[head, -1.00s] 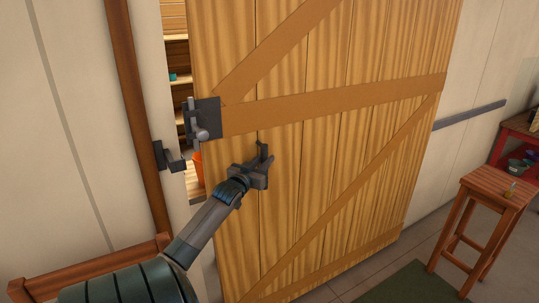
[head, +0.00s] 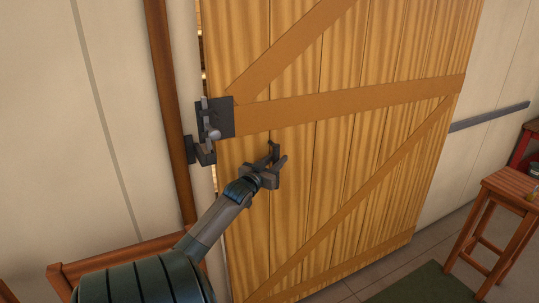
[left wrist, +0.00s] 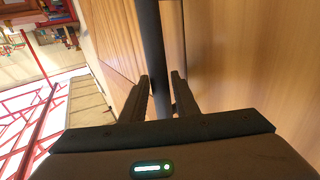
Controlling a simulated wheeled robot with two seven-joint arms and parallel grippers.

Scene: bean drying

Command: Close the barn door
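The wooden barn door (head: 350,150) has plank boards and darker cross braces. It hangs in front of the wall, and only a thin strip of opening shows at its left edge. A dark metal latch (head: 214,118) sits on that edge, close to a bracket (head: 202,152) on the frame post. My left gripper (head: 279,163) is at the dark door handle (head: 271,149), below the middle brace. In the left wrist view, its fingers (left wrist: 165,90) are close together on either side of the dark handle bar (left wrist: 147,35). My right gripper is not in view.
A brown wooden post (head: 168,110) stands left of the door. A wooden chair or stool top (head: 120,262) is at lower left, close to my arm. A wooden stool (head: 505,215) stands at right, and a green mat (head: 425,285) lies on the floor.

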